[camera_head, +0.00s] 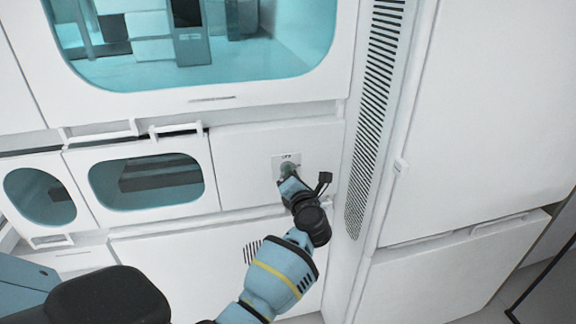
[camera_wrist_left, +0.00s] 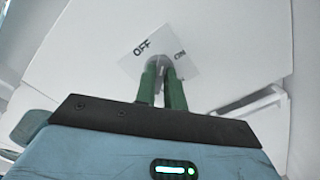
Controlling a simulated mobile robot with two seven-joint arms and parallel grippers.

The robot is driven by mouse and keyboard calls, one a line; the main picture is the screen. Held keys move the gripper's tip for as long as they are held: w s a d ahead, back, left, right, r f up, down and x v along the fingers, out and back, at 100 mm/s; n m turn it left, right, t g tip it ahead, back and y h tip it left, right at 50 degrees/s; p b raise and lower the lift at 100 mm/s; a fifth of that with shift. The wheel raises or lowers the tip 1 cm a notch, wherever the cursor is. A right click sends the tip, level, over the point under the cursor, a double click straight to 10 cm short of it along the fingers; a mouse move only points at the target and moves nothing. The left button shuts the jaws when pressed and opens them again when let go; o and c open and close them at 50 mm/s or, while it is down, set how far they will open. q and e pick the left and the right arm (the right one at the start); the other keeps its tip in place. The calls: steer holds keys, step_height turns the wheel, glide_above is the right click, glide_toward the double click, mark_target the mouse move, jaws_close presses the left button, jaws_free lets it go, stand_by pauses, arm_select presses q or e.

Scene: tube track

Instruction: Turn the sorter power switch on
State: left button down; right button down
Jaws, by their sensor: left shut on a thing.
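My right gripper is not in view.
A large teal window (camera_head: 200,75) is above the panel. Two smaller windowed doors with handles, one of them here (camera_head: 147,182), stand left of the switch. A vented column (camera_head: 372,110) and white cabinet doors (camera_head: 490,120) are to the right.

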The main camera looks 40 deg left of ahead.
arm_select(q)
steer(key=shift+w+d+f+m+p, duration=0.1)
steer(key=shift+m+p, duration=1.1)
steer(key=shift+m, duration=0.85)
steer(key=shift+f+m+p, duration=0.1)
steer(key=shift+m+p, duration=1.05)
steer(key=shift+m, duration=0.9)
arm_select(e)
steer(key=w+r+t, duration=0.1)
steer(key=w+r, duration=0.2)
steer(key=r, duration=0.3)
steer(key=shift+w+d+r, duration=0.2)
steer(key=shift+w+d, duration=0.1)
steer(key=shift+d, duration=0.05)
arm_select(q)
steer(key=c, duration=1.5)
jaws_free()
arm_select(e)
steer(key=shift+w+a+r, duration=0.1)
